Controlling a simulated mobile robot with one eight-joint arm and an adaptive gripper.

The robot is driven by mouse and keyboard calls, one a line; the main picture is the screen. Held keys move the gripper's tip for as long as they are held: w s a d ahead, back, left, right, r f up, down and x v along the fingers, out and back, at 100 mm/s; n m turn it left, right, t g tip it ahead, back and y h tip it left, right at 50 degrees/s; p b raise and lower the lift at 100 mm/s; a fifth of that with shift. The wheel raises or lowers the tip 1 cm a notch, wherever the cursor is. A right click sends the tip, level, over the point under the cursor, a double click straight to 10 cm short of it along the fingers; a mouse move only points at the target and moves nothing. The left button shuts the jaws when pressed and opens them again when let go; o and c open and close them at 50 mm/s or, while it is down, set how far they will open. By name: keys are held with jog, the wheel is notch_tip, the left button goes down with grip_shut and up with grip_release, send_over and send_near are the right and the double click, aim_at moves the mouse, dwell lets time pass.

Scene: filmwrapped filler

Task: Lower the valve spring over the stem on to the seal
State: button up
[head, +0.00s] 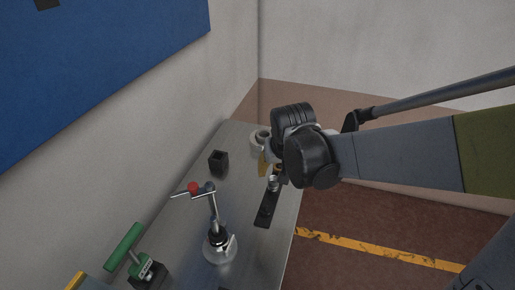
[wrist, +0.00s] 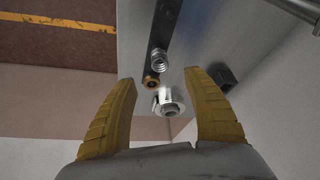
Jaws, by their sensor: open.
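A silver coil spring (wrist: 158,62) stands at the end of a dark bar (wrist: 163,25) on the bench in the wrist view. A brass-coloured ring with a dark centre (wrist: 151,83), perhaps the seal, sits just beside it. I cannot make out the stem clearly. My gripper (wrist: 159,77) is open, its yellow fingers apart on either side of the spring and ring, touching neither as far as I can tell. In the head view my gripper (head: 265,168) is over the bench near the spring (head: 273,183) and the dark bar (head: 266,210), partly hidden by my wrist.
A silver flanged part (wrist: 171,104) lies near the ring. A black open box (head: 219,162) stands to the left. A clamp-like tool with a red knob (head: 193,187) and a green-handled tool (head: 125,246) are nearer. The bench's right edge is close.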

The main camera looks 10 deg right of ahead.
aim_at(273, 183)
jog(key=b+x, duration=0.2)
jog(key=x, duration=0.5)
jog(key=shift+w+a, duration=0.1)
jog(key=shift+w, duration=0.1)
jog(key=shift+b+x, duration=1.4)
jog(key=shift+x, duration=1.3)
jog(key=shift+s, duration=0.2)
jog(key=c, duration=1.3)
